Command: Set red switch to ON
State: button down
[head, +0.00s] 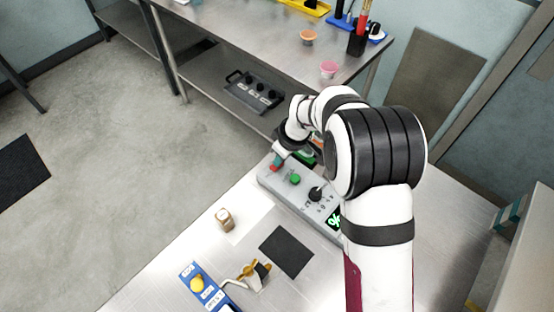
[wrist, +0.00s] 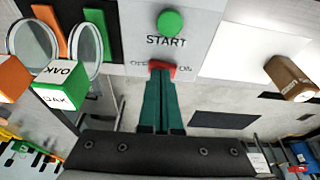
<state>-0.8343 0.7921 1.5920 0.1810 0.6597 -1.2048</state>
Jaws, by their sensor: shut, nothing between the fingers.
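The red switch (wrist: 161,66) sits on a light grey control panel (wrist: 205,20) below the green START button (wrist: 170,23) in the wrist view. Lettering flanks it; the right side seems to read ON, and the left label is partly unreadable. My gripper (wrist: 162,80) has its teal fingers shut and empty, with the tips right at the switch and partly covering it. I cannot tell whether they touch it, or which way the switch is set. In the head view, the switch (head: 275,168) is small at the panel's far left end, under my gripper (head: 278,156).
The panel (head: 265,181) also carries a dark knob (head: 316,193) and a green display (head: 335,220). A brown-and-white block (head: 225,218), a dark mat (head: 287,251) and a blue box with a yellow button (head: 197,285) lie nearby. Coloured blocks and round glass discs stand left in the wrist view.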

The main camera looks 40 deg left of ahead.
jog(key=shift+r, duration=0.4)
jog(key=w+v, duration=0.1)
jog(key=v, duration=1.2)
jog(key=shift+w+a, duration=0.15)
jog(key=shift+a, duration=0.2)
jog(key=shift+r, duration=0.1)
jog(key=shift+g, duration=0.4)
jog(key=x, duration=0.4)
jog(key=s+x, duration=0.1)
jog(key=x, duration=0.8)
jog(key=shift+s+d, duration=0.3)
jog(key=shift+f, duration=0.35)
